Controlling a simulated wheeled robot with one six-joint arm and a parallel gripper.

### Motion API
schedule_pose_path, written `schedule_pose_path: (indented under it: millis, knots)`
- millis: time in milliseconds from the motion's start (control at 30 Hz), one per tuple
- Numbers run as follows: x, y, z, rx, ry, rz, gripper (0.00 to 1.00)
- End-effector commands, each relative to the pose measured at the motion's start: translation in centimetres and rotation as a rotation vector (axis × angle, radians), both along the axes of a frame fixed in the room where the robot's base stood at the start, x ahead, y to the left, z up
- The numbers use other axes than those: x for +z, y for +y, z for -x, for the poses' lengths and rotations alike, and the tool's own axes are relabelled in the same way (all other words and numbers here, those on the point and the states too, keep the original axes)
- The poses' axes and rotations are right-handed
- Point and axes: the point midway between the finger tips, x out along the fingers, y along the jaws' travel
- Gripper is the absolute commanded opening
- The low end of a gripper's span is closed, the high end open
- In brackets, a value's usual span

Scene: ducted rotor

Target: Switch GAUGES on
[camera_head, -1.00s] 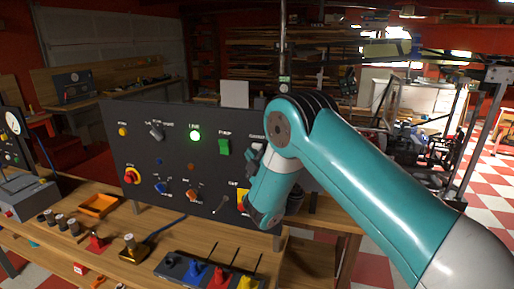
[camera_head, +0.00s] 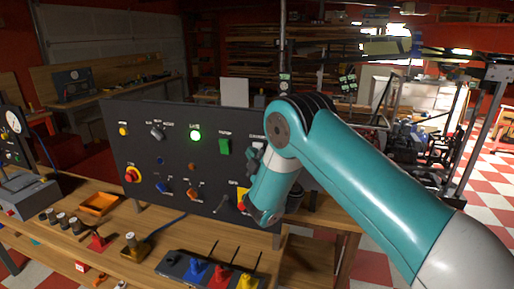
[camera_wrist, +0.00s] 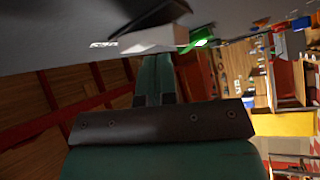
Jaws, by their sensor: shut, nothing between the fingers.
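The dark upright control panel (camera_head: 135,150) stands on the workbench. Its upper right label, partly covered by my teal arm, is too small to read surely. In the wrist view a pale rocker-like block (camera_wrist: 150,38) sits on the panel beside a small white label (camera_wrist: 103,44).
An orange tray (camera_head: 100,204) and a dark box with coloured pieces (camera_head: 197,268) stand on the bench in front.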

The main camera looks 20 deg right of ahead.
Motion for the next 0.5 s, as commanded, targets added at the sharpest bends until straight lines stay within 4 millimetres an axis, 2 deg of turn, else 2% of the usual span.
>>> schedule_pose_path:
  millis: [500]
  knots:
    - [-0.45,0.36,0.44,0.001,-0.001,0.000,0.00]
